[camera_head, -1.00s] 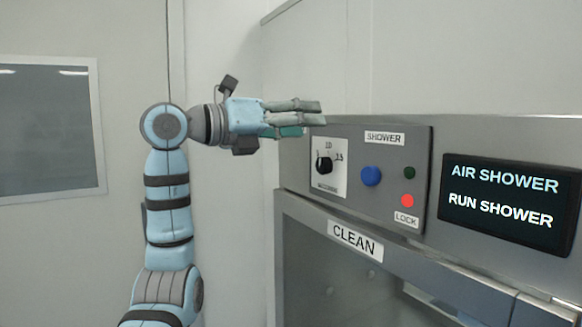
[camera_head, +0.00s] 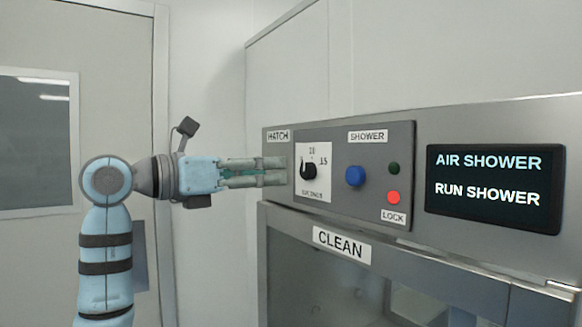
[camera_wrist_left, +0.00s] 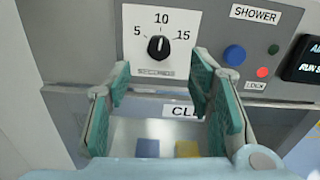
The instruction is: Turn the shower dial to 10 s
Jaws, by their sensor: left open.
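The shower dial (camera_head: 308,172) is a black round knob on a white plate marked 5, 10 and 15, on the grey control panel. In the left wrist view the dial (camera_wrist_left: 158,47) is large and unobstructed; its pale mark seems to point up, near 10, but is too small to be sure. My left gripper (camera_head: 285,171) is level with the dial, just left of it in the head view. In the left wrist view its teal-padded fingers (camera_wrist_left: 161,76) are spread apart and empty, with the dial ahead, between and above the tips. My right gripper is not in view.
Right of the dial are a blue button (camera_head: 355,176), a dark green lamp (camera_head: 393,168) and a red lamp (camera_head: 393,197). A black display (camera_head: 492,189) reads AIR SHOWER, RUN SHOWER. A hatch marked CLEAN (camera_head: 341,244) lies below. Blue and yellow blocks show behind its window.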

